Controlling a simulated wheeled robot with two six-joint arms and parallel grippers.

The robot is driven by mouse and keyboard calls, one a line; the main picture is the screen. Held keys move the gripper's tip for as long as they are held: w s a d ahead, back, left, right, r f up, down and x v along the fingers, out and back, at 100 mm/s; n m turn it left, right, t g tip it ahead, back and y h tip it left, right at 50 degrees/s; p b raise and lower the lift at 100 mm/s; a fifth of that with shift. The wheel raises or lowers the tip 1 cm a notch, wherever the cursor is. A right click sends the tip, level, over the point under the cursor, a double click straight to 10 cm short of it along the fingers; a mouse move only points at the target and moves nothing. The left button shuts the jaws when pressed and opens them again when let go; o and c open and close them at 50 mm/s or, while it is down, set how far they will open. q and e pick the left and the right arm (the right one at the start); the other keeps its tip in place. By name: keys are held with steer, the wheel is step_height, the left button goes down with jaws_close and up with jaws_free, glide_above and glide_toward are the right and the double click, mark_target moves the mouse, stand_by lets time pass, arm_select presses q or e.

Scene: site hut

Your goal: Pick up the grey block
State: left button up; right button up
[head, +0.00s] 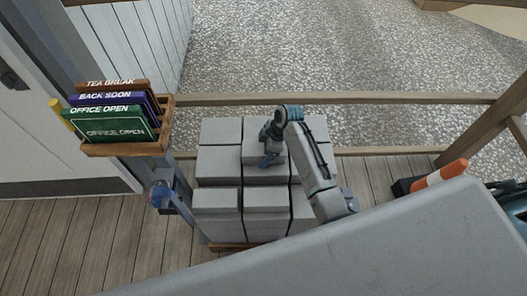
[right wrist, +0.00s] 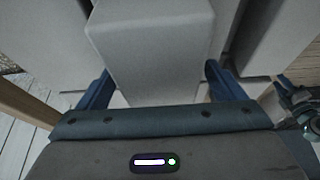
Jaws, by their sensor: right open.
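Several grey blocks are stacked in columns in the head view. My right gripper (head: 267,160) is above the middle column, pointing down at a grey block (head: 262,178). In the right wrist view, that gripper (right wrist: 160,88) is open, with one blue finger on each side of a grey block (right wrist: 150,45). The block lies between the fingers, and they do not appear closed on it. Whether either finger touches it I cannot tell. My arm hides part of the stack's right side. My left gripper is not in view.
The stack stands on a wooden pallet (head: 232,246) on the plank deck. A wooden sign rack (head: 125,147) on a post stands to its left. A wooden rail (head: 370,151) runs behind. An orange-and-white object (head: 440,173) lies to the right. Neighbouring blocks sit close around the middle one.

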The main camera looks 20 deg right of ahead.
steer(key=shift+f, duration=0.15)
steer(key=c, duration=1.8)
steer(key=shift+w, duration=0.1)
steer(key=shift+c, duration=0.6)
